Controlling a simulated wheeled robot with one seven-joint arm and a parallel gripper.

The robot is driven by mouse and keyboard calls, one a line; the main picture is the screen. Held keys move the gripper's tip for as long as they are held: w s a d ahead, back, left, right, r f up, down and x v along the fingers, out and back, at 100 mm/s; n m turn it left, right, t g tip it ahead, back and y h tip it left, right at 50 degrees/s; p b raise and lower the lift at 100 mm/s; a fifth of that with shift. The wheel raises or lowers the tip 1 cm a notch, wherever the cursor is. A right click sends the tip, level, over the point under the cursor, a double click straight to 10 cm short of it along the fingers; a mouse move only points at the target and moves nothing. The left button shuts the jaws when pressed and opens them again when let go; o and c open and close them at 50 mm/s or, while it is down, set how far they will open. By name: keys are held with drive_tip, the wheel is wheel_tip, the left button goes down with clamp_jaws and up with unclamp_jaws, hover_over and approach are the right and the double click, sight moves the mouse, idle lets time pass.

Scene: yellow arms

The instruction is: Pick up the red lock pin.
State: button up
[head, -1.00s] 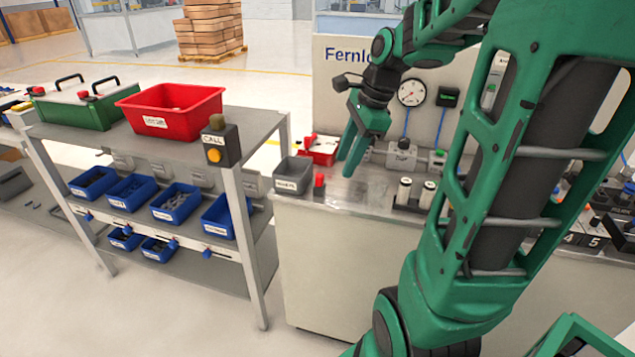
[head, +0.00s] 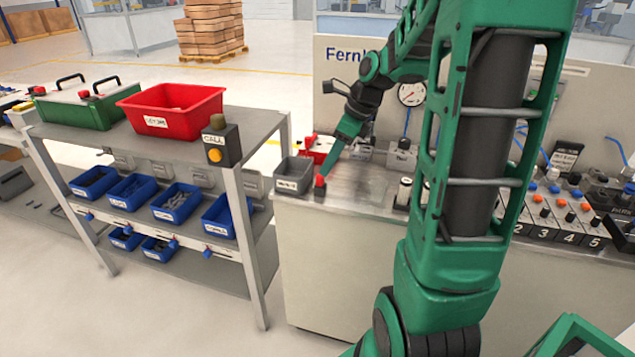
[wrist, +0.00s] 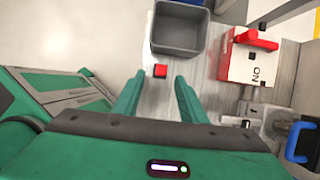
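The red lock pin (head: 320,182) is small, with a red top on a dark lower part. It stands near the front left corner of the metal worktop. I cannot tell whether a finger touches the pin.
A grey bin (head: 293,176) stands just left of the pin; it also shows ahead in the wrist view (wrist: 178,47). A white box with a red handle (wrist: 247,58) lies to the right. A shelf rack (head: 262,122) with a red bin (head: 172,125) stands left.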

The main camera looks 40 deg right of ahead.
drive_tip(key=x, duration=0.5)
drive_tip(key=shift+w, duration=0.2)
clamp_jaws()
drive_tip(key=shift+r, duration=0.1)
drive_tip(key=shift+r, duration=0.45)
drive_tip(key=r, duration=0.2)
drive_tip(key=a+r, duration=0.1)
drive_tip(key=shift+r, duration=0.4)
drive_tip(key=s+a+r, duration=0.1)
drive_tip(key=a+r, duration=0.5)
drive_tip(key=a, duration=0.4)
drive_tip(key=shift+s+a, duration=0.25)
drive_tip(key=shift+s, duration=0.1)
